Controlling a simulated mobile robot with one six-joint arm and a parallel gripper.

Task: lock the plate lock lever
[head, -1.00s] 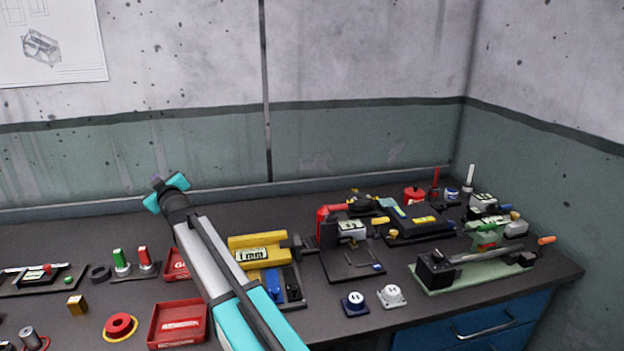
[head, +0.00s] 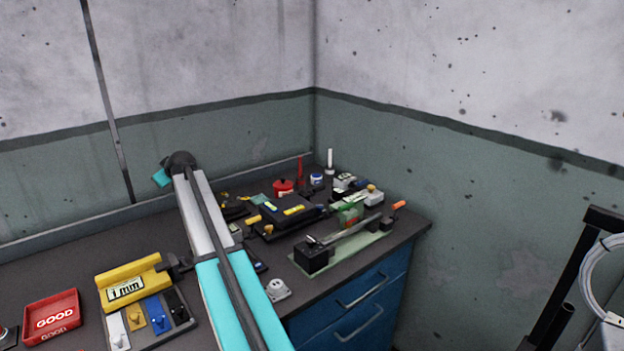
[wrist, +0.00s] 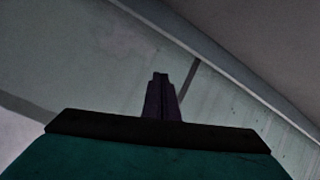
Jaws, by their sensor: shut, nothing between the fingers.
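No part is labelled as the plate lock lever, so I cannot tell for sure which it is. A pale green base plate (head: 372,244) near the bench's right end carries a black block (head: 312,256) and a long grey bar (head: 352,231). An orange-tipped handle (head: 399,205) is at the plate's far right end. My gripper shows in the wrist view (wrist: 160,80) with its dark fingers together and nothing between them. In the head view its teal part (head: 161,178) is mostly hidden behind my wrist, raised in front of the wall, left of and apart from the green plate.
A yellow "1 mm" block (head: 134,284), a red GOOD tray (head: 53,316) and a white knob piece (head: 278,290) lie in front. A black device (head: 285,211) and a red pot (head: 283,186) stand behind. Blue drawers (head: 352,303) are below. My arm hides the middle bench.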

